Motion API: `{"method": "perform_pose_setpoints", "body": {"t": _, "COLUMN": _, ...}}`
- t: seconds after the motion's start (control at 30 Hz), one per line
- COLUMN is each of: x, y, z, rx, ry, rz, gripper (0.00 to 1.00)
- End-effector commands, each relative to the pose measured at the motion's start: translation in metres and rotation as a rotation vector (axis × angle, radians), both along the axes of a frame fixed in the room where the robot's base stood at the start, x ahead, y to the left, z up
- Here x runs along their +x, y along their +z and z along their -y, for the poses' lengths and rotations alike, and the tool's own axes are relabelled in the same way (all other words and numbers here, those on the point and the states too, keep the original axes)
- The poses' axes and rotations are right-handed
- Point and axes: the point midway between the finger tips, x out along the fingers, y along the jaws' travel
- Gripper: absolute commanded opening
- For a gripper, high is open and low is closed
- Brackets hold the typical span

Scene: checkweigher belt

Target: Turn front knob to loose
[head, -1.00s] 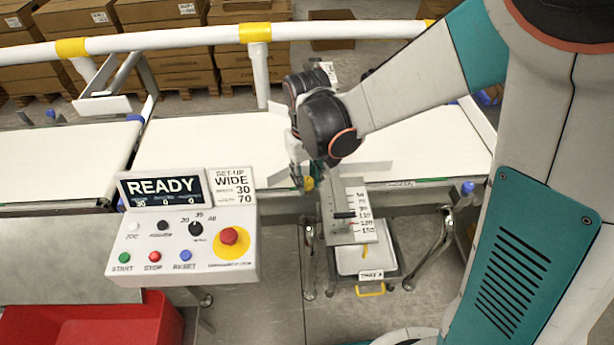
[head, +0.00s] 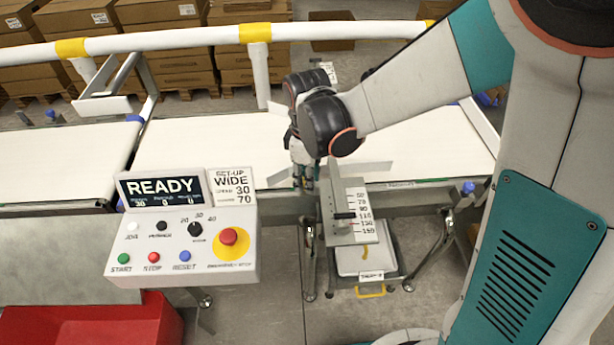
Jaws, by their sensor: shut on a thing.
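My gripper (head: 304,184) points down at the front edge of the white belt (head: 400,140), just left of the top of the scale plate. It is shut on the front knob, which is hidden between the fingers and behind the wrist. The scale plate (head: 361,230) slopes toward me, with printed numbers and a dark pointer (head: 344,215) in its lower half. Pale guide plates (head: 362,172) stick out on both sides of my gripper over the belt edge. The knob's loose or tight marking cannot be read.
A control panel (head: 120,255) with a READY screen (head: 163,187) and a set-up card (head: 233,186) reading WIDE, 30, 70 stands at left. A red bin (head: 90,325) is below it. A tray with a yellow handle (head: 370,293) sits under the scale. A white rail (head: 180,38) runs behind.

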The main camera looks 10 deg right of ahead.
Motion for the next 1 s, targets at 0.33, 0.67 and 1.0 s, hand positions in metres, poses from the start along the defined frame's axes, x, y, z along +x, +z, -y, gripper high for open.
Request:
{"method": "perform_pose_setpoints", "body": {"t": 0.33, "x": -0.0004, "y": -0.0004, "z": 0.0001, "rx": 0.000, "ry": 0.105, "rz": 0.000, "gripper": 0.03}}
{"method": "perform_pose_setpoints", "body": {"t": 0.67, "x": -0.0004, "y": -0.0004, "z": 0.0001, "rx": 0.000, "ry": 0.116, "rz": 0.000, "gripper": 0.03}}
{"method": "perform_pose_setpoints", "body": {"t": 1.0, "x": -0.0002, "y": -0.0002, "z": 0.0000, "rx": 0.000, "ry": 0.115, "rz": 0.000, "gripper": 0.48}}
